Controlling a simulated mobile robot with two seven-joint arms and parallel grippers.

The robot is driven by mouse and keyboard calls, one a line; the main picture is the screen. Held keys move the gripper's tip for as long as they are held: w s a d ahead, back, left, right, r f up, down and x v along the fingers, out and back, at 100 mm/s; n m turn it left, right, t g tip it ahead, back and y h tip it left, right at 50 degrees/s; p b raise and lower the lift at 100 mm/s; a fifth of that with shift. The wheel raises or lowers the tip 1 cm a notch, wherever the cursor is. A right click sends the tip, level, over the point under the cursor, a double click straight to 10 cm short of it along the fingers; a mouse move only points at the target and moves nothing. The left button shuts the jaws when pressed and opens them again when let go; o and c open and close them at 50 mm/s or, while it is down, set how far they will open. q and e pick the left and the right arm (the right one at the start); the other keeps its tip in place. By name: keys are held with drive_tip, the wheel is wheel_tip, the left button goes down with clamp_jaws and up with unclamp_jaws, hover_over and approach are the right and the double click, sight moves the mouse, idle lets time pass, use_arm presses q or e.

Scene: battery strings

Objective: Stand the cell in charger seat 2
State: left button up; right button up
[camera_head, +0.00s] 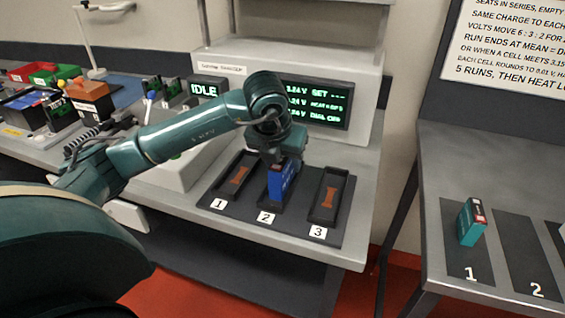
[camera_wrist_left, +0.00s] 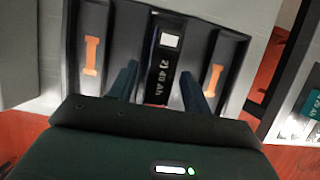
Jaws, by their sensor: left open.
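A blue cell (camera_head: 282,184) stands roughly upright in charger seat 2, the middle seat of the dark charger tray (camera_head: 240,222). My left gripper (camera_head: 280,157) is right above the cell. In the left wrist view my open fingers (camera_wrist_left: 159,76) lie on either side of the cell, with visible gaps. The cell's lower end is hidden in the seat. Seat 1 (camera_head: 238,178) and seat 3 (camera_head: 329,197) are empty, each showing a copper-coloured strip. My right gripper is out of view.
The charger housing (camera_head: 365,75) with its lit display stands behind the seats. A teal cell (camera_head: 471,222) stands on slot 1 of the right-hand table (camera_head: 432,165). Red and green bins (camera_head: 55,74) and an orange-topped block (camera_head: 90,92) are at far left.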

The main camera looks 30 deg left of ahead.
use_arm(q)
drive_tip(key=v, duration=1)
drive_tip(key=shift+s+r, duration=0.1)
drive_tip(key=shift+s, duration=0.05)
